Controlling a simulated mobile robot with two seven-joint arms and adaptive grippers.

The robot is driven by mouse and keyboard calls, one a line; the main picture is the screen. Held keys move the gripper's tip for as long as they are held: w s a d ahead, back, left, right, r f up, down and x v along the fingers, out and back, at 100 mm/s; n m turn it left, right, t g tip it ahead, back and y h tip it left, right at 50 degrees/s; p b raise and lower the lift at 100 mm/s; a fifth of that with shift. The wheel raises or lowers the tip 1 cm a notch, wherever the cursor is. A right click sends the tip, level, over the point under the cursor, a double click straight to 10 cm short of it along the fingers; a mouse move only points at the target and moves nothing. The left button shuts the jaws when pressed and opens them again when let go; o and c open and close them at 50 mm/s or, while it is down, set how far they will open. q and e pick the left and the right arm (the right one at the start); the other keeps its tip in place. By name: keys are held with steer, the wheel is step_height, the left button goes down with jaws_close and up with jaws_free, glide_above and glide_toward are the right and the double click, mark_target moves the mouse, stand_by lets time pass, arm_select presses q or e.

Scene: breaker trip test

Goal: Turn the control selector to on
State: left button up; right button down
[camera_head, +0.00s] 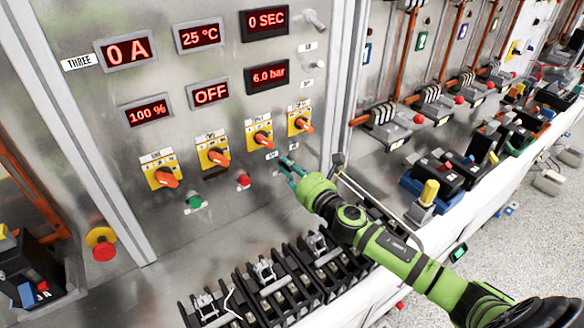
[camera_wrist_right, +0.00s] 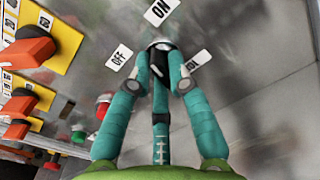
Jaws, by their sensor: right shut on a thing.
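The control selector (camera_wrist_right: 160,46) is a small metallic knob on the grey panel, seen in the right wrist view. Around it are a white OFF label (camera_wrist_right: 119,57) on the left, an ON label (camera_wrist_right: 160,11) above and a third label (camera_wrist_right: 199,60) on the right, partly covered by a finger. My right gripper (camera_wrist_right: 161,68), with teal fingers, is shut on the selector; it also shows in the head view (camera_head: 287,166), where its fingers hide the knob. I cannot tell which label the knob points to. My left gripper is not in view.
Orange rotary switches on yellow plates (camera_head: 213,152) stand left of and above my right gripper. A green button (camera_head: 194,200) and a red button (camera_head: 243,179) are to its left. A display reads OFF (camera_head: 210,94). Black breaker parts (camera_head: 265,285) line the bench below.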

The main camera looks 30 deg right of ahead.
steer(key=shift+w+d+r+m, duration=0.1)
steer(key=shift+r+m, duration=0.4)
steer(key=shift+m, duration=0.5)
steer(key=shift+f+m+p, duration=0.2)
steer(key=shift+m+p, duration=0.15)
steer(key=shift+m, duration=2.05)
steer(key=c, duration=1.1)
jaws_free()
